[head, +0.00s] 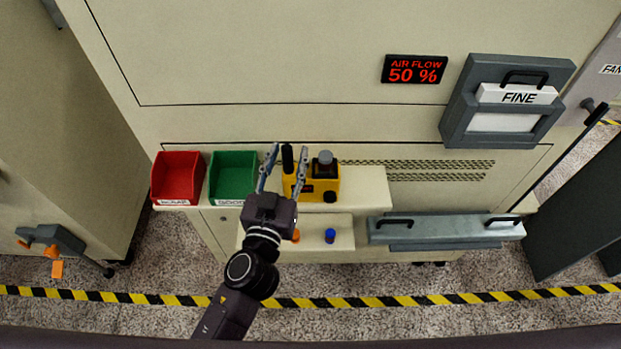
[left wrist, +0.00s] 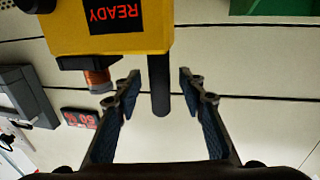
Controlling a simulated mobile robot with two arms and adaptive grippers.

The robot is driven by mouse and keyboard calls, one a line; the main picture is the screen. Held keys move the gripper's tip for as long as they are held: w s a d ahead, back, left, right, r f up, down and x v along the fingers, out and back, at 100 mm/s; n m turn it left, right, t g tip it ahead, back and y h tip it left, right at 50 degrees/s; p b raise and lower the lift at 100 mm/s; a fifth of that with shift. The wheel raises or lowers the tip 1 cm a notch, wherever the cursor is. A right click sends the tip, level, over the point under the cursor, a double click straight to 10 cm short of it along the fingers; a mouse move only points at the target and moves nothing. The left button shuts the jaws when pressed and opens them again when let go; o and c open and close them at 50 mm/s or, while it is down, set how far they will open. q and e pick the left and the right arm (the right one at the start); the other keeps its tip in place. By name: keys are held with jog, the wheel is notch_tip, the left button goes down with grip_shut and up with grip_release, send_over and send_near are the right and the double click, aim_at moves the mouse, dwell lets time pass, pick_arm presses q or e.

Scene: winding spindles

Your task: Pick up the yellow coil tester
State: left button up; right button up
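The yellow coil tester (head: 325,183) stands on the cream ledge, with a grey knob on top and a black upright rod (head: 287,157) at its left side. My left gripper (head: 288,152) is open, with its fingers on either side of the rod in the head view. In the left wrist view the tester (left wrist: 110,40) appears upside down with a red READY display. The rod (left wrist: 160,85) lies between the open fingers, with gaps on both sides. The gripper partly hides the tester's left side in the head view. My right gripper is not in view.
A red bin (head: 178,178) and a green bin (head: 233,178) stand left of the tester. A blue piece (head: 330,236) and an orange piece (head: 295,235) are on the lower shelf (head: 345,246). A grey drawer (head: 445,230) juts out at right. The ledge right of the tester is clear.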

pick_arm(q)
grip_shut()
jog(key=shift+r, duration=0.2)
dwell(0.4)
jog(key=shift+r+p, duration=0.3)
jog(key=shift+r, duration=0.3)
notch_tip(320, 180, up, 7)
jog(key=shift+r+p, duration=0.15)
jog(key=shift+p, duration=0.8)
notch_tip(320, 180, up, 11)
jog(key=shift+r, duration=0.15)
